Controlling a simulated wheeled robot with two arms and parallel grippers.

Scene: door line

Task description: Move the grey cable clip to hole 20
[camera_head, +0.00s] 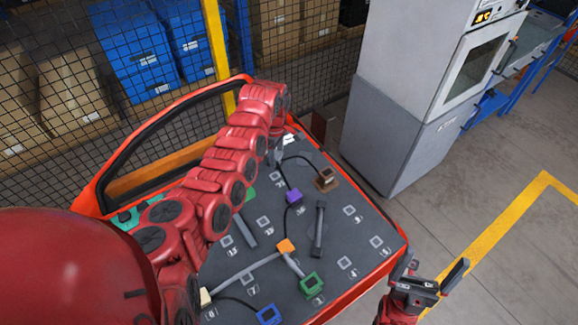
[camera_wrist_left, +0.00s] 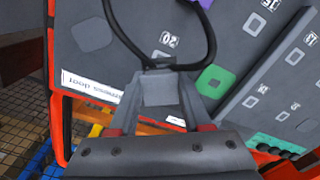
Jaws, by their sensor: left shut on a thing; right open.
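My left gripper (camera_wrist_left: 158,100) is shut on the grey cable clip (camera_wrist_left: 160,88), a small grey block at the middle of the left wrist view. A black cable loops away from the clip. The number 20 (camera_wrist_left: 169,39) is printed upside down on the board just above the clip in that view. A pale square outline beside the number is partly behind the cable. I cannot tell whether the clip touches the board. In the head view the left gripper (camera_head: 277,155) is small at the board's far end. My right gripper (camera_head: 436,275) is open and empty beyond the board's right edge.
The dark board (camera_head: 345,246) has a red rim and numbered square holes. It carries a brown clip (camera_head: 326,179), a purple clip (camera_head: 294,196), an orange clip (camera_head: 286,246), a green clip (camera_head: 312,285) and a blue clip (camera_head: 268,314). Grey bars stand out. A grey machine (camera_head: 400,120) stands behind.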

